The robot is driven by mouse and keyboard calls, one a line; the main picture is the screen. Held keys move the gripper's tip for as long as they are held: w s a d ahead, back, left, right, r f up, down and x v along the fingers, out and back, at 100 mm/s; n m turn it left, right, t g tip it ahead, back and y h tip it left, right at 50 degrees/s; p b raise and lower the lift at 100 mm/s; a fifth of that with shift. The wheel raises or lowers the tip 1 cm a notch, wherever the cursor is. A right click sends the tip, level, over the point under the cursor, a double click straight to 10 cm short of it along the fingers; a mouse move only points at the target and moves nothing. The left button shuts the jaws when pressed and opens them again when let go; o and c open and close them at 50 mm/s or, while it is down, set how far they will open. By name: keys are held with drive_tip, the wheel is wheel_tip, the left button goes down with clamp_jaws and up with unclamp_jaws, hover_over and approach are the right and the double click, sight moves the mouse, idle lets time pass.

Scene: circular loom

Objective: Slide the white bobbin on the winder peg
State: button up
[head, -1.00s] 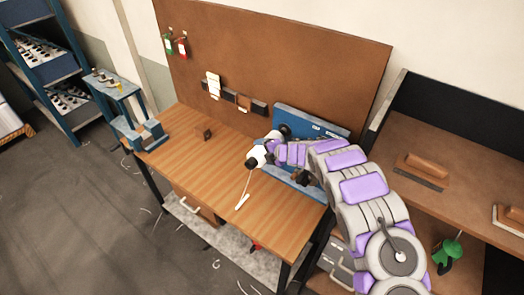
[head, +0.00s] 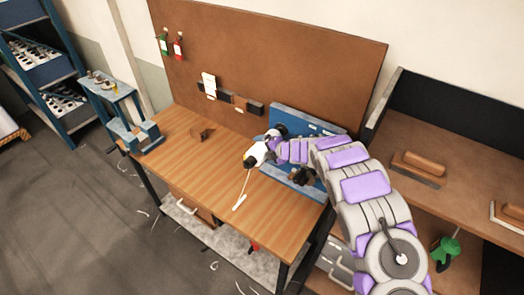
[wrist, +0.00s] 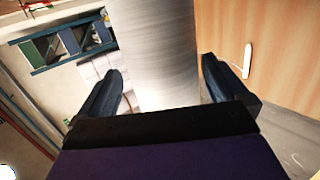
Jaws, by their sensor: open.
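The white bobbin (head: 257,152) is at the end of my arm over the workbench, with a pale thread running down to a small white piece (head: 239,201) on the bench top. In the wrist view a large pale cylinder (wrist: 155,40), which looks like the bobbin, stands between the fingers of my gripper (wrist: 161,85). The fingers are apart, one on each side of it, and I cannot tell whether they touch it. The blue winder panel (head: 345,136) stands at the back right of the bench, partly behind my arm. I cannot make out the peg clearly.
The wooden bench top (head: 190,165) is mostly clear on its left half. A brown board (head: 270,60) rises behind, and a shelf unit (head: 455,165) is at the right.

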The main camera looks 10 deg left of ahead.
drive_tip(key=shift+b+v, duration=0.7)
drive_tip(key=shift+v, duration=2)
